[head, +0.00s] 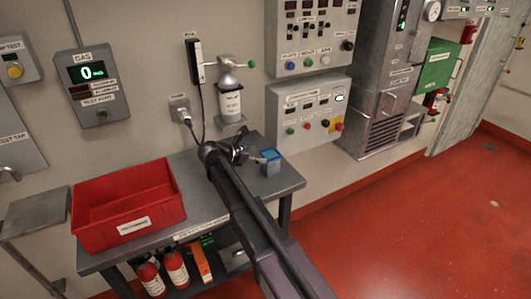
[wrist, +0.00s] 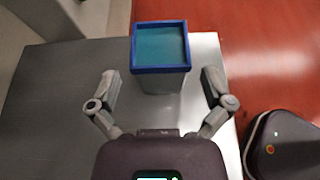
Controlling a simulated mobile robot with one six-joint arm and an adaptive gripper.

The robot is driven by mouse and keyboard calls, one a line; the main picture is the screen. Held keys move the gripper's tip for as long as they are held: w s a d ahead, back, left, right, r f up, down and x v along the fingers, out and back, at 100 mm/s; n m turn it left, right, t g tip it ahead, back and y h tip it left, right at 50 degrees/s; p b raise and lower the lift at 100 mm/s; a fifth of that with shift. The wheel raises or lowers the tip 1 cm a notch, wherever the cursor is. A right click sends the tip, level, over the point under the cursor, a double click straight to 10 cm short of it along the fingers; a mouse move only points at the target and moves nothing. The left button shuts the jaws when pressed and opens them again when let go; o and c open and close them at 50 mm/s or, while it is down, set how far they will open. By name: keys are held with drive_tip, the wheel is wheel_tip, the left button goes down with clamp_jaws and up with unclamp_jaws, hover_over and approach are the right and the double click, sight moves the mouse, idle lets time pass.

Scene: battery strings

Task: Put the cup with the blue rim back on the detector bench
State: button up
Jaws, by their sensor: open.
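The cup with the blue rim (wrist: 160,72) is a square grey cup with a teal inside. It stands upright on the grey detector bench (wrist: 50,100), near the bench's right end in the head view. The cup also shows in the head view (head: 271,163), just right of my gripper (head: 250,156). In the wrist view my gripper (wrist: 158,90) is open, with its two fingers apart on the near left and near right of the cup. I cannot tell whether either finger touches it. My arm hides part of the bench (head: 195,207) in the head view.
Red cylinders (head: 177,268) stand on the shelf below. A white bottle holder (head: 230,103) and control panels (head: 306,112) are on the wall behind. The red floor at right is clear.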

drive_tip(key=p+v, duration=0.2)
drive_tip(key=v, duration=0.5)
drive_tip(key=shift+d+f, duration=0.1)
idle(0.6)
